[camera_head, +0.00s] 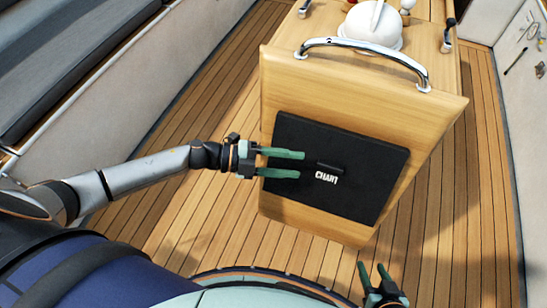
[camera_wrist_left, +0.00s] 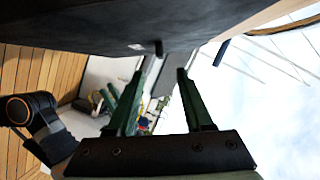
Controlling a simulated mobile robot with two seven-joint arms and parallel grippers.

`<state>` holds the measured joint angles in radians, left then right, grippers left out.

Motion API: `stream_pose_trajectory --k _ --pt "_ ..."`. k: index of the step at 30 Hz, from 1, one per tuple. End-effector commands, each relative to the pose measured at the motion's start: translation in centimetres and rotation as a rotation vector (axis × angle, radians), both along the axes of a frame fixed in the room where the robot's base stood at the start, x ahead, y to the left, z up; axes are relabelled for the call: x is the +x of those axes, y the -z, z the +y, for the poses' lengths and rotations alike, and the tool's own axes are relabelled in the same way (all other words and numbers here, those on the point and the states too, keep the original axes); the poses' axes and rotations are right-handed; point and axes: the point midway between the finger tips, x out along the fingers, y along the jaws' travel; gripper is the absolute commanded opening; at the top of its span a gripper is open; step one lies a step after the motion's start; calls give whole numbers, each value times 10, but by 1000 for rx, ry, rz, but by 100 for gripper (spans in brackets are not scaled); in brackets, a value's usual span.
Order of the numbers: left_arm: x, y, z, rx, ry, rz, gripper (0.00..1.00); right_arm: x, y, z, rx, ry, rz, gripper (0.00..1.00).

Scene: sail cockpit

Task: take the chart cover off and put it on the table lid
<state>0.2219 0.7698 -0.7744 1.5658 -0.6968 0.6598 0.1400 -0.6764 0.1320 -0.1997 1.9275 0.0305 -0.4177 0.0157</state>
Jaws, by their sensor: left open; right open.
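The black chart cover (camera_head: 350,190), lettered CHART, is on the near upright face of the wooden table pedestal (camera_head: 420,115). It has a small dark handle (camera_head: 329,168) near its middle, seen also in the left wrist view (camera_wrist_left: 159,47). My left gripper (camera_head: 302,164) is open and empty, its fingers in front of the cover's left part and pointing toward the handle. In the left wrist view the cover (camera_wrist_left: 120,20) fills the top, beyond the open fingers (camera_wrist_left: 160,85). My right gripper (camera_head: 371,268) is open and empty, low and below the cover. The table lid is not clearly identifiable.
A chrome grab rail (camera_head: 365,45) arches over the pedestal's top edge. A white domed compass housing (camera_head: 370,25) stands behind it. A bench with dark cushions (camera_head: 60,60) runs along the left. Slatted wooden floor (camera_head: 190,130) lies open on both sides of the pedestal.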

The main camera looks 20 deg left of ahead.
Motion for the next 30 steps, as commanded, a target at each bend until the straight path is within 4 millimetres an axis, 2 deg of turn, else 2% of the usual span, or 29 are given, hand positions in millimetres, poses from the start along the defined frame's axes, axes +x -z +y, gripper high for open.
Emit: stream_pose_trajectory --k 1,6,12,17,25,30 --pt "5 0 -11 -4 0 -2 51 -2 1 -1 -2 0 5 50" --pt "15 6 -40 -3 1 -1 51 -2 1 -4 -6 5 4 50" --pt "23 11 -62 -1 -2 -1 51 -1 0 -5 -7 7 -1 50" --pt "25 13 -69 -1 0 0 51 1 -1 -5 -7 8 -4 50" --pt "26 13 -69 0 -1 0 51 3 -3 -5 -6 8 -10 50" --pt "26 13 -69 0 -1 0 32 3 -4 -5 -6 7 -11 50"
